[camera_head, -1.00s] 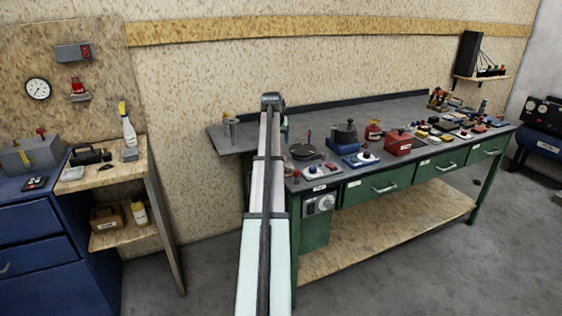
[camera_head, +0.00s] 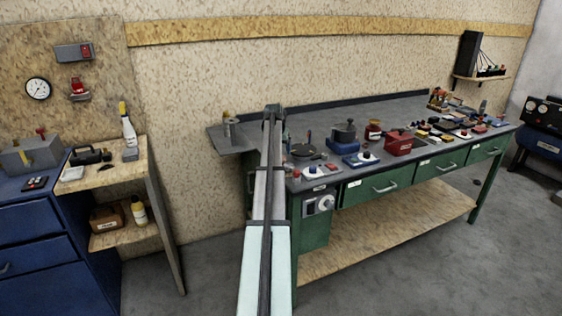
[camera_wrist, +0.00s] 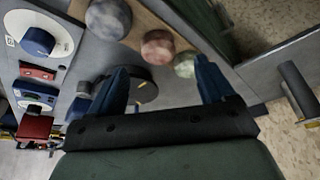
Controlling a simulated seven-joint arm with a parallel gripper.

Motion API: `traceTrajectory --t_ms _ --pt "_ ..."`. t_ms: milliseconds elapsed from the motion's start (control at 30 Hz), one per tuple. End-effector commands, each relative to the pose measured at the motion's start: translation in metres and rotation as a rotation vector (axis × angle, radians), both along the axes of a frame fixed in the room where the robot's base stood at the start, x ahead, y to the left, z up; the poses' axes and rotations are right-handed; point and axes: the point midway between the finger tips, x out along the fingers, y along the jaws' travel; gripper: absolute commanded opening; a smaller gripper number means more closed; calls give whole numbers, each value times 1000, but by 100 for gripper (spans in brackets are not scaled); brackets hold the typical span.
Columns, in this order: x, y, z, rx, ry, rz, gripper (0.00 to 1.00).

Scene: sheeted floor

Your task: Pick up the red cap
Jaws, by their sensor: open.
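In the wrist view a dull red round cap-like piece (camera_wrist: 158,47) shows between and beyond the fingertips of my gripper (camera_wrist: 162,66). I cannot tell for certain which is the red cap. My gripper is open, with its blue fingers spread and nothing held between them. In the head view my arm hides the gripper. A small red-topped piece (camera_head: 296,173) stands at the near left corner of the bench there.
The green workbench (camera_head: 315,232) carries a black pan (camera_head: 304,150), a red box (camera_head: 399,143) and several switch boxes. A metal cylinder (camera_head: 231,128) stands on its left end. A side bench (camera_head: 113,174) stands at left. The bench's back strip is mostly clear.

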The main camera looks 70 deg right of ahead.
Motion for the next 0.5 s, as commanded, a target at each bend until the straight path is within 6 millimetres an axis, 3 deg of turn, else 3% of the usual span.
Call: traceTrajectory --t_ms 267,500 --pt "0 -7 -16 0 0 0 82" --pt "0 -18 -42 0 0 0 82"
